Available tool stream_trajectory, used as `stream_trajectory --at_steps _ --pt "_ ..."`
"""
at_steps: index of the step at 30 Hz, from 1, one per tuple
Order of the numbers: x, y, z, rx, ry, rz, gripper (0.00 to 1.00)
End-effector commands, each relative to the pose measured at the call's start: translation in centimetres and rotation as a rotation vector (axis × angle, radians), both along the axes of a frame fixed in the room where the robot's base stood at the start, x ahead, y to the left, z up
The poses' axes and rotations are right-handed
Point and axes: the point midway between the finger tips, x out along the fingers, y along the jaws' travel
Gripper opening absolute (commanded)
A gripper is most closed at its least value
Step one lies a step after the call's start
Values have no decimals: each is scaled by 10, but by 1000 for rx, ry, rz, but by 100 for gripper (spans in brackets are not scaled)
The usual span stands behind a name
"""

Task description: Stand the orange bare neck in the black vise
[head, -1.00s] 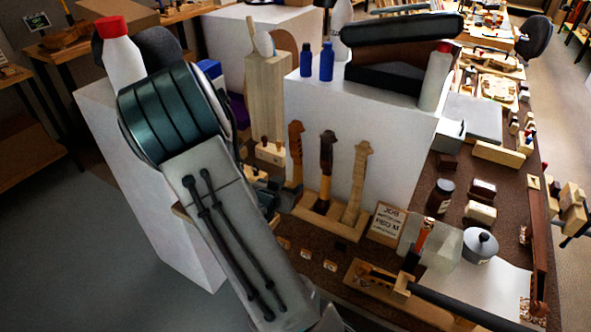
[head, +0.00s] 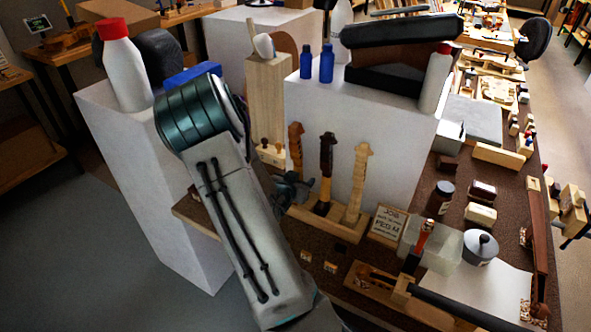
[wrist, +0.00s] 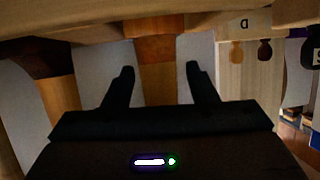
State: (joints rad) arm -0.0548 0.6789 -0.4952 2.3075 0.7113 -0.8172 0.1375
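The orange bare neck (head: 296,147) stands upright at the left end of a wooden rack (head: 345,229), in front of a white block. A dark-headed neck (head: 326,155) and a pale neck (head: 358,180) stand to its right. My gripper (head: 296,186) is beside the rack, partly hidden by my forearm. In the wrist view my gripper (wrist: 160,70) is open, and the orange neck (wrist: 156,60) shows between its two fingers, with a gap on each side. I cannot tell whether the fingertips reach past it. I cannot pick out the black vise for certain.
A peg block (head: 268,153) stands close left of the orange neck. A job card (head: 388,222), a dark jar (head: 441,197) and a lidded pot (head: 481,247) are to the right. The tall white block (head: 400,140) rises behind the necks.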

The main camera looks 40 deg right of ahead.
Motion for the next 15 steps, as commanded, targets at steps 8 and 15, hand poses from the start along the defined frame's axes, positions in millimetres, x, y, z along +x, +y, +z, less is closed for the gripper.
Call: stream_trajectory --at_steps 8,15 --pt "0 0 0 0 0 0 0" --pt "0 1 1 0 0 1 0"
